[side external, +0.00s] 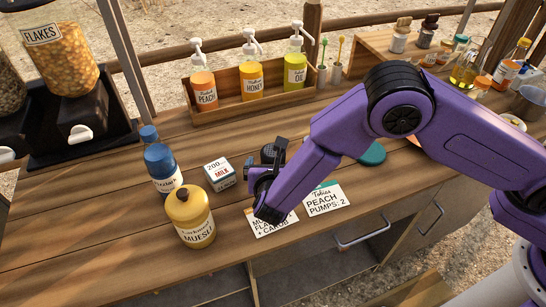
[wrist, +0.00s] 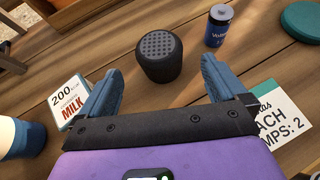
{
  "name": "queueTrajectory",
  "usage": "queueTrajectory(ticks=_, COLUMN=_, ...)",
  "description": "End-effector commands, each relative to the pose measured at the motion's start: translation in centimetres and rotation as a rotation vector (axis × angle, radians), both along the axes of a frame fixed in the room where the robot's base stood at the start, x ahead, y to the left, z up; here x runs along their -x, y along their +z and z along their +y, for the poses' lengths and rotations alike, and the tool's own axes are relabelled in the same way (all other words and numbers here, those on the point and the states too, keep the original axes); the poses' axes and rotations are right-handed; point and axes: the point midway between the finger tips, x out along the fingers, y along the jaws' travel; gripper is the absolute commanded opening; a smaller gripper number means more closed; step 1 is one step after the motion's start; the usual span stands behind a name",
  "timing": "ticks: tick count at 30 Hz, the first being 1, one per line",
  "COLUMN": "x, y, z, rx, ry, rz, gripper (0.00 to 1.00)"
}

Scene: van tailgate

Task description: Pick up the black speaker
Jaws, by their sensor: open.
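The black speaker (wrist: 160,58) is a short dark cylinder with a dotted grille on top. It stands upright on the wooden counter in the wrist view, ahead of my gripper and between the lines of its two fingers. In the side view the speaker (side external: 268,153) shows just behind my gripper, which hides part of it. My gripper (wrist: 158,82) is open and empty, with its blue fingers spread wide. In the side view my gripper (side external: 264,178) is low over the counter.
A milk carton (side external: 219,174) and a yellow muesli jar (side external: 190,216) stand left of my gripper. A blue battery-like can (wrist: 218,26) stands right of the speaker. A teal disc (side external: 372,153) lies farther right. Label cards (side external: 324,199) lie in front. The pump-bottle rack (side external: 250,103) stands behind.

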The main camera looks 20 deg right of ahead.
Motion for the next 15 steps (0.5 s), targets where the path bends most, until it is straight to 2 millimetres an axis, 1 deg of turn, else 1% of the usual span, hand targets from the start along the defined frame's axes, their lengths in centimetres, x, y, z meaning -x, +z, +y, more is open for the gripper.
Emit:
queueTrajectory(ticks=3, x=-0.9, y=-0.5, z=-0.4, rx=0.000, ry=0.000, rz=-0.001, gripper=0.98)
queueTrajectory(ticks=10, x=-1.9, y=-1.0, z=-0.8, rx=0.000, ry=-0.002, rz=0.000, gripper=0.98)
queueTrajectory(ticks=15, x=-3.7, y=-1.7, z=-1.6, rx=-0.001, ry=-0.004, rz=0.001, gripper=0.98)
